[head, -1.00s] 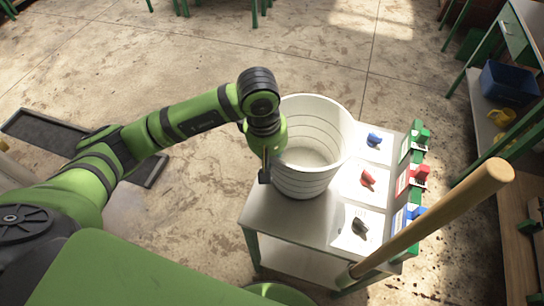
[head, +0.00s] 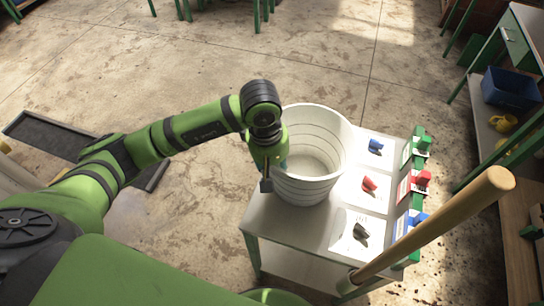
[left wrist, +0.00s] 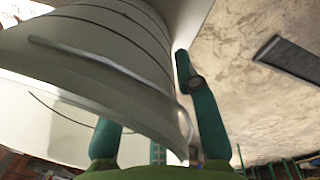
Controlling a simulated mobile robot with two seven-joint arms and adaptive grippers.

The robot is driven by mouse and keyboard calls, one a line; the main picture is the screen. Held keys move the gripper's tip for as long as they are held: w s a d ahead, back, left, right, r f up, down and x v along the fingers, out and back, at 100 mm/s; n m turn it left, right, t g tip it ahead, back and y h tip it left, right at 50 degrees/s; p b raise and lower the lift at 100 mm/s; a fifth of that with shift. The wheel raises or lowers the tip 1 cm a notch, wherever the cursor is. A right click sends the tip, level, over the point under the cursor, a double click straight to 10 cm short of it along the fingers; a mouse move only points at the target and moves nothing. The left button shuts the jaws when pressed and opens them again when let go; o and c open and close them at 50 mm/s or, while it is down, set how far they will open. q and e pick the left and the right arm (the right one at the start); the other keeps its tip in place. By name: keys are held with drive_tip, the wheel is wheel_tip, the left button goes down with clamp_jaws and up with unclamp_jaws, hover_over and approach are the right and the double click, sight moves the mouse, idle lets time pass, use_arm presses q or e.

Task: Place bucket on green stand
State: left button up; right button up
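A white bucket (head: 318,185) with ringed walls stands upright on a white-topped table with green legs (head: 290,228). My left gripper (head: 267,180) points down at the bucket's left side. In the left wrist view the bucket (left wrist: 120,50) fills the left half, with its wire handle hanging across the wall. The gripper's two green fingers (left wrist: 150,100) are spread apart at the rim. One is partly hidden behind the bucket wall and the other is outside it. A separate green stand cannot be made out. My right gripper is out of view.
Blue, red and dark small items on cards lie on the table's right part. A wooden pole (head: 440,225) slants across its front right. A shelf unit at right holds a blue bin (head: 510,88). A dark floor tray (head: 50,133) lies left.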

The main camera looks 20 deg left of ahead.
use_arm(q)
drive_tip(key=shift+w+r, duration=0.1)
drive_tip(key=shift+r, duration=0.35)
wheel_tip(320, 180, up, 11)
drive_tip(key=s+a+b, duration=0.1)
drive_tip(key=b, duration=0.1)
drive_tip(key=shift+b, duration=0.35)
